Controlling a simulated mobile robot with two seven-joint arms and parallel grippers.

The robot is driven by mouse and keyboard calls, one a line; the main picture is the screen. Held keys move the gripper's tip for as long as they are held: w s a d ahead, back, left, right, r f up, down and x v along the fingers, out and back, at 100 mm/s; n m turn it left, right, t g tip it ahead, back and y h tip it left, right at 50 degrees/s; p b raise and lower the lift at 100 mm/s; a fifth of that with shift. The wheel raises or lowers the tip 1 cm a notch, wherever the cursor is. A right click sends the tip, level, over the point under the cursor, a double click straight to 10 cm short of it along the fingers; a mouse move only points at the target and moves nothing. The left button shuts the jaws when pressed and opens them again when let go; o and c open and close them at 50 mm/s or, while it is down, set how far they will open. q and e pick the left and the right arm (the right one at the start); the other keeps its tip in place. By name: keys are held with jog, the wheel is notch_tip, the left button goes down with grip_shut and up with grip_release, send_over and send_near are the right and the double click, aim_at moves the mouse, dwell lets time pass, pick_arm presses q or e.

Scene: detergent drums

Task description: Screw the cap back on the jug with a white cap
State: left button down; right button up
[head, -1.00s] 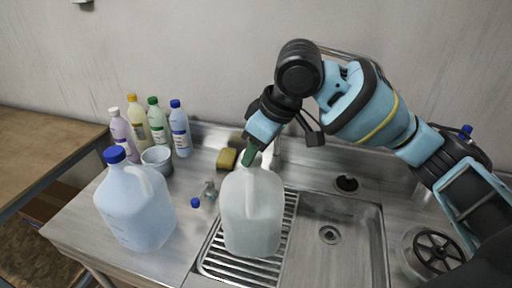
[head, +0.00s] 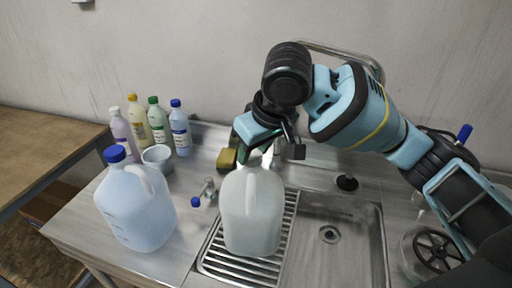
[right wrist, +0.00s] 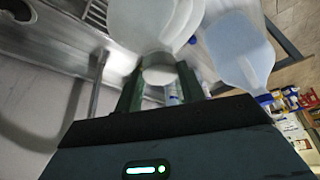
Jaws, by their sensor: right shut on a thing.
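The translucent white jug (head: 252,215) stands upright on the ribbed drainboard left of the sink basin. It also shows at the top of the right wrist view (right wrist: 135,18). My right gripper (head: 258,150) is behind the jug's top, over its neck. In the right wrist view my right gripper (right wrist: 158,82) has its two green fingers on either side of the white cap (right wrist: 158,70), shut on it. The cap is at the jug's mouth, but I cannot tell how well it is seated. My left gripper is not in view.
A blue-capped jug (head: 138,205) stands to the left. Several small bottles (head: 157,122), a white bowl (head: 157,157) and a sponge (head: 227,159) stand behind. A small blue-knobbed fitting (head: 206,192) is just left of the white jug. The sink basin (head: 345,240) is empty.

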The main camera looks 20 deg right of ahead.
jog(key=shift+a+f+m+h, duration=0.1)
jog(key=shift+f+m+h, duration=0.2)
jog(key=shift+m, duration=0.4)
jog(key=m, duration=0.1)
jog(key=m+h, duration=0.1)
jog(key=m, duration=0.1)
jog(key=shift+s+a, duration=0.1)
jog(key=shift+a, duration=0.1)
jog(key=shift+f+m+h, duration=0.1)
jog(key=shift+m+h, duration=0.6)
jog(key=shift+m, duration=0.7)
